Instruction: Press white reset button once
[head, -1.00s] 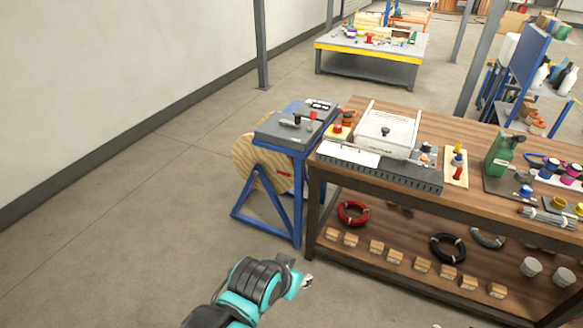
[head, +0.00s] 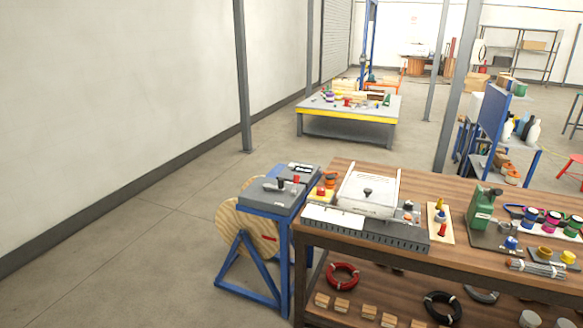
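I cannot make out a white reset button in the head view; anything that small is too far off to tell. A yellow box with a red button (head: 321,191) sits at the left end of the wooden workbench (head: 350,250). A white box with a dark knob on its lid (head: 372,185) stands beside it on the bench. A far low table with a yellow edge (head: 345,120) carries several small coloured parts. Neither of my grippers is in view.
A blue stand with a grey top (head: 268,197) stands left of the bench, with a wooden reel (head: 232,222) by it. A green device (head: 482,207) is on the bench. A grey post (head: 242,80) rises by the wall. The floor at left is clear.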

